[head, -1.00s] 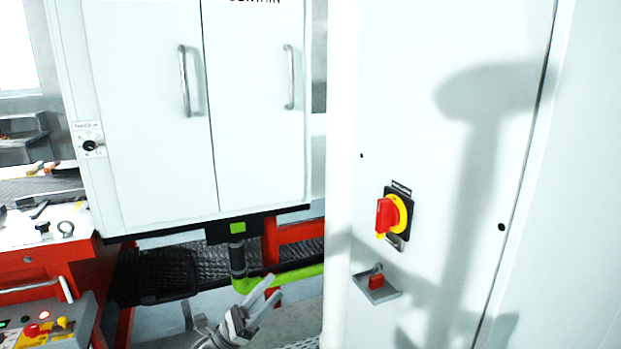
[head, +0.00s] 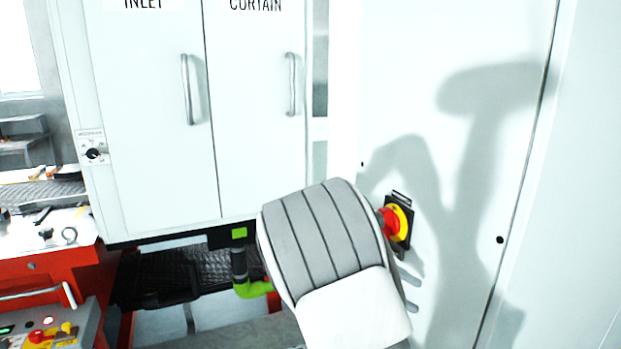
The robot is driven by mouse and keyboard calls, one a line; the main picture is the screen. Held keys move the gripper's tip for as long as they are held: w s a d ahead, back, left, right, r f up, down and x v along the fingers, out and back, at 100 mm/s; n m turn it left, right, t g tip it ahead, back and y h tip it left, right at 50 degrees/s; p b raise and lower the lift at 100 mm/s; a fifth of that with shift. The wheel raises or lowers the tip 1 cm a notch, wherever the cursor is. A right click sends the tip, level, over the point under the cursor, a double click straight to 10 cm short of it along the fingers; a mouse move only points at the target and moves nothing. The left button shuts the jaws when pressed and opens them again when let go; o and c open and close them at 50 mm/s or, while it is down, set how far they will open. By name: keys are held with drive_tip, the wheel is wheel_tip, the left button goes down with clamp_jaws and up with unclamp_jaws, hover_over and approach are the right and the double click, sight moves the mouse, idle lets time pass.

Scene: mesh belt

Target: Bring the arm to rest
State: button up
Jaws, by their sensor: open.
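A large grey and white link of my own arm (head: 335,255) fills the lower middle of the head view, close to the camera. My gripper is not clearly seen; it seems hidden behind this link. Two small grey finger-like shapes show just right of the link, and I cannot tell whether they are fingertips or shadow. The link covers part of the red and yellow rotary switch (head: 402,222) on the white cabinet panel at right. I cannot tell the gap between them.
A tall white cabinet panel (head: 400,90) stands at right. Two white doors with handles (head: 187,90) (head: 291,85) are at left centre. A red bench (head: 40,262) and a control box with a red button (head: 36,336) are at lower left.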

drive_tip(key=s+a+r+m+t+y+p, duration=0.1)
drive_tip(key=s+r+m+t+y, duration=0.3)
drive_tip(key=s, duration=0.7)
drive_tip(key=s+a+r+m+t+y+p, duration=0.2)
drive_tip(key=s+r+m+y, duration=0.4)
drive_tip(key=s, duration=0.6)
drive_tip(key=shift+a+r+m+t+y, duration=0.15)
drive_tip(key=shift+a+m+t+y, duration=0.55)
drive_tip(key=shift+t+y, duration=0.5)
drive_tip(key=shift+c, duration=0.6)
drive_tip(key=shift+d, duration=0.1)
